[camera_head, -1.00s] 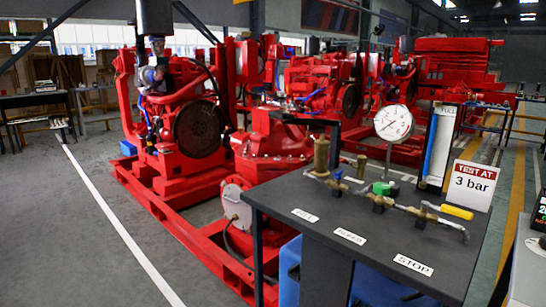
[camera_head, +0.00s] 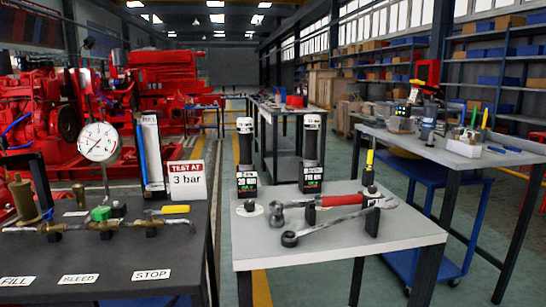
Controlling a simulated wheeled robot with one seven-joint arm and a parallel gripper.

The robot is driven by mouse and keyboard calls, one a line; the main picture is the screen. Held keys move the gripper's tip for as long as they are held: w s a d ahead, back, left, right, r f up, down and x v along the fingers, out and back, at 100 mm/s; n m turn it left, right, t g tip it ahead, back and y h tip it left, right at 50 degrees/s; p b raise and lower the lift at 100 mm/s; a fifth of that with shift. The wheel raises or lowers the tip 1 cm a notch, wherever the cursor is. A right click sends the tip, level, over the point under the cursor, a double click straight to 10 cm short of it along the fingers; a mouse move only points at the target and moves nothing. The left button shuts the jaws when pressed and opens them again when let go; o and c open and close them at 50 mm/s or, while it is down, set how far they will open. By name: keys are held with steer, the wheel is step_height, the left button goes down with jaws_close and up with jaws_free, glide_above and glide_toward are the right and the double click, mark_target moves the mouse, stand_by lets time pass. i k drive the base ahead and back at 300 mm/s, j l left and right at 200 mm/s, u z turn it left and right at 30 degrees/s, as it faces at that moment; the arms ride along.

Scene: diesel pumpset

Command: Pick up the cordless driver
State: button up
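Each has a black base with a lit green readout. On the right bench, a dark and yellow tool-like thing (camera_head: 425,90) stands among small items, too small to make out. I cannot tell which of these is the cordless driver. My gripper is not in view.
The light-topped table (camera_head: 290,255) also holds a red-handled wrench (camera_head: 340,201), other wrenches and a yellow-handled screwdriver (camera_head: 369,165). A dark bench (camera_head: 110,260) with a gauge (camera_head: 98,141) stands left. A blue cart (camera_head: 425,185) is at right. Floor shows between the tables.

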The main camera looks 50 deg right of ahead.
mark_target(312, 123)
steer(key=z, duration=1.9)
